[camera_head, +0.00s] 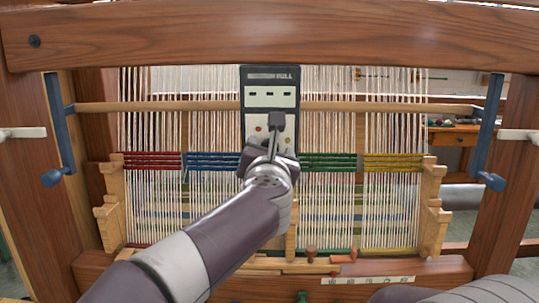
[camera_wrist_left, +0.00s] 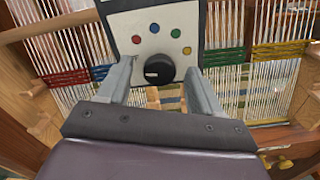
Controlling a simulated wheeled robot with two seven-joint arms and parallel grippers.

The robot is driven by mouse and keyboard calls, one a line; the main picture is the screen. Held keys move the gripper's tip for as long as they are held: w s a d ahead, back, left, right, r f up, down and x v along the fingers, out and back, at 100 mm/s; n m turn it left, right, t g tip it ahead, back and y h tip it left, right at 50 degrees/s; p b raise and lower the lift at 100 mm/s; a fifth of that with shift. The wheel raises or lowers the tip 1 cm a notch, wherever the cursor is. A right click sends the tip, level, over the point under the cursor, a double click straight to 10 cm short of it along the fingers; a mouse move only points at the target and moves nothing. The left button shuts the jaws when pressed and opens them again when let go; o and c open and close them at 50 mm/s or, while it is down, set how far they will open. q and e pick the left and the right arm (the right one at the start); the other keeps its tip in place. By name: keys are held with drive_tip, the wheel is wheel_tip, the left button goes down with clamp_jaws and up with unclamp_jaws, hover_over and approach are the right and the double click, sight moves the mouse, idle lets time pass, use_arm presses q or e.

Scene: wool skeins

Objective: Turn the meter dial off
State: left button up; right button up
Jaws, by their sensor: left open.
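The meter (camera_head: 270,92) is an upright panel with a dark top, a pale face and small dark windows, mounted in front of the loom threads. Its dial (camera_wrist_left: 160,69) is a round black knob with a white mark on its left part, seen in the left wrist view. Red, blue, green and yellow dots arc above the knob on the panel (camera_wrist_left: 160,14). My left gripper (camera_head: 276,128) is in front of the meter's lower part and hides the dial in the head view. Its fingers (camera_wrist_left: 160,75) are open, one on each side of the knob; contact cannot be told. My right gripper is out of view.
A wooden loom surrounds the meter, with a thick top beam (camera_head: 270,35) and vertical threads behind. Red, blue, green and yellow yarn bands (camera_head: 330,162) cross the threads. Blue levers (camera_head: 487,135) hang at both sides. A lower beam (camera_head: 420,277) carries small pegs.

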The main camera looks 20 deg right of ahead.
use_arm(q)
drive_tip(key=b+v, duration=0.2)
drive_tip(key=v, duration=1)
drive_tip(key=shift+s, duration=0.3)
drive_tip(key=shift+a, duration=0.1)
drive_tip(key=w+a+f+m+g, duration=0.2)
drive_tip(key=a+f+m, duration=0.2)
drive_tip(key=f+m, duration=0.3)
drive_tip(key=w+a+f+m+g, duration=0.2)
drive_tip(key=a+f+m, duration=0.35)
drive_tip(key=f, duration=0.45)
drive_tip(key=w+a+f+m+g, duration=0.2)
drive_tip(key=a+f+m, duration=0.1)
drive_tip(key=f+m, duration=0.45)
drive_tip(key=s+a+f+m+g+y, duration=0.35)
drive_tip(key=s+a+f, duration=0.35)
drive_tip(key=f, duration=0.4)
drive_tip(key=s+a+f+m+g+y+p, duration=0.1)
drive_tip(key=s+a+f+m+g, duration=0.2)
drive_tip(key=s+a, duration=0.3)
drive_tip(key=s+a+f+m+g+y+p, duration=0.1)
drive_tip(key=s+a+f+m+g, duration=0.25)
drive_tip(key=s+a, duration=0.2)
wheel_tip(320, 180, up, 17)
drive_tip(key=p, duration=1.6)
drive_tip(key=shift+s+d+n, duration=0.15)
drive_tip(key=shift+s+n, duration=0.15)
drive_tip(key=shift+n, duration=0.1)
